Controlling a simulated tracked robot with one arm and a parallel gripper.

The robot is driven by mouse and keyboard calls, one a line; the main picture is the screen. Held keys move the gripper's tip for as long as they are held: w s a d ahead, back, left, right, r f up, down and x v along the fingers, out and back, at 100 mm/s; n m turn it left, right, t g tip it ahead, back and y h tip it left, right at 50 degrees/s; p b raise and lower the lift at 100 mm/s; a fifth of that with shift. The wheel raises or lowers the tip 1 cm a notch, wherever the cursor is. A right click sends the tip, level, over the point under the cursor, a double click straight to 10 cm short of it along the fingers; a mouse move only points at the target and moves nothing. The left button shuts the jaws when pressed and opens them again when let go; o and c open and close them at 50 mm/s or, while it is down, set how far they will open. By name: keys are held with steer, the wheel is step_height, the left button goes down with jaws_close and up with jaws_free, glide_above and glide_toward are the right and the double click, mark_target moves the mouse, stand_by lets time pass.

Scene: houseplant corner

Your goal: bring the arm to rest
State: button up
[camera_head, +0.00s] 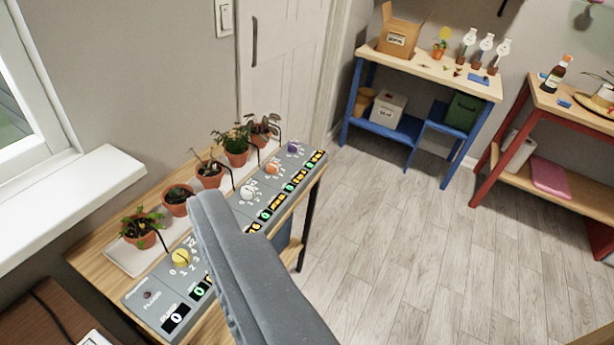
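My gripper (212,205) reaches up from the bottom middle as one long grey shape with a lengthwise groove. No gap between two fingers shows, and I see nothing held at its tip. It covers part of a grey control panel (140,299) on a wooden bench at the left. I cannot tell whether it touches the panel or hangs above it.
Several potted plants (236,150) stand behind the panel's yellow knob (181,257), white knob (247,192) and orange knob (272,168). A blue-legged table (440,75) with a cardboard box (398,37) and a red-legged table (580,110) stand beyond. The floor (400,240) between is clear.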

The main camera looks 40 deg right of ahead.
step_height(320, 180, up, 8)
steer(key=p, duration=0.8)
steer(key=shift+a, duration=0.1)
stand_by(0.6)
